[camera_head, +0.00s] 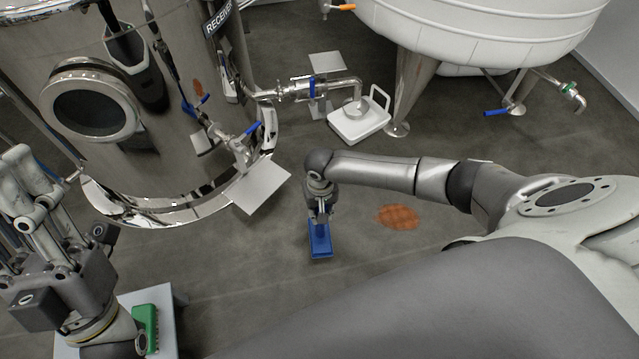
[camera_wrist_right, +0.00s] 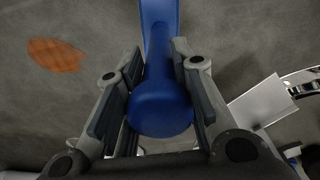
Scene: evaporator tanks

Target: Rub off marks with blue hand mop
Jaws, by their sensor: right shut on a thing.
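The blue hand mop (camera_head: 320,243) hangs below my right gripper (camera_head: 320,206), with its flat blue head pointing down. In the right wrist view, the rounded blue handle of the mop (camera_wrist_right: 160,108) sits between the two fingers of my right gripper (camera_wrist_right: 158,58), which is shut on it. An orange-brown mark (camera_head: 398,217) lies on the grey floor to the right of the mop, apart from it; it also shows at the upper left of the right wrist view (camera_wrist_right: 55,55). My left gripper (camera_head: 22,190) is at the left edge, and its finger opening is unclear.
A shiny steel tank (camera_head: 175,150) stands at upper left, with a small reddish patch on its wall, perhaps a reflection. Valve pipes (camera_head: 300,88), a white scale-like box (camera_head: 358,122) and a white tank (camera_head: 480,30) stand behind. A green tool (camera_head: 146,327) lies on a pale stand (camera_head: 168,300).

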